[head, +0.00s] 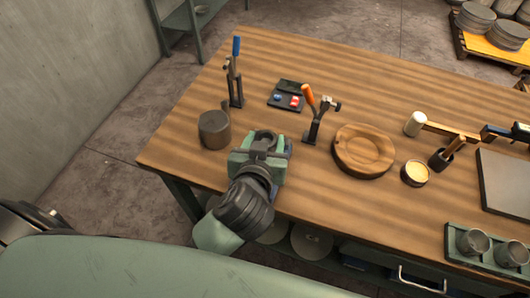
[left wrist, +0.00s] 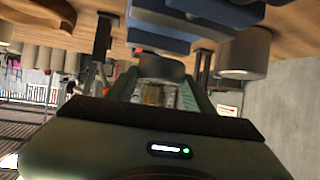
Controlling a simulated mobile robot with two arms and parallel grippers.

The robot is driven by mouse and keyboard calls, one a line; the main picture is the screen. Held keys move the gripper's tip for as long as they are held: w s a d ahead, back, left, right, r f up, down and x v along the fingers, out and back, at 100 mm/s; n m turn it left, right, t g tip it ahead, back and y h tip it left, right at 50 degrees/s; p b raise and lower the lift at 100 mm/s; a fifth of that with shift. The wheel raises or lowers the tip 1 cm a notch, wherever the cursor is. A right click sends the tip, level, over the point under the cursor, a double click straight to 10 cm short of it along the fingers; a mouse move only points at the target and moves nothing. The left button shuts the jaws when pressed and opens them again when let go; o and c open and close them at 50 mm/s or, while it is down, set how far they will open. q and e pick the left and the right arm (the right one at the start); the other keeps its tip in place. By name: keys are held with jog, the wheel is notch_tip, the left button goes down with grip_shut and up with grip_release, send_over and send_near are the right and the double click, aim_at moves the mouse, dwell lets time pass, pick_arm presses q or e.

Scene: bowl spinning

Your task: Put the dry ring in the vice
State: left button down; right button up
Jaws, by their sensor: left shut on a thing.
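My left gripper (head: 262,151) reaches in from the front over the table's near left part. It is shut on a dark grey ring (head: 265,135), which also shows between the fingers in the left wrist view (left wrist: 160,68). In the left wrist view, which looks upside down, blue-grey vice parts (left wrist: 165,37) show just beyond the ring. I cannot tell whether the ring touches the vice. My right gripper is out of view.
A grey cylinder (head: 214,130) stands close left of the vice. A blue-handled upright tool (head: 236,75) and an orange-handled tool stand (head: 313,125) are behind. A wooden bowl (head: 363,151) lies to the right. A green cup tray (head: 490,266) sits at the front right edge.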

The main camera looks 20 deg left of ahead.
pick_arm(q)
notch_tip(320, 180, down, 4)
jog(key=shift+f+b, duration=0.1)
jog(key=shift+b, duration=0.25)
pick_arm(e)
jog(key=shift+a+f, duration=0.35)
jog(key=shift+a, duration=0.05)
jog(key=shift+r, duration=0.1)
pick_arm(q)
jog(key=c, duration=0.6)
grip_release()
jog(key=shift+f, duration=0.15)
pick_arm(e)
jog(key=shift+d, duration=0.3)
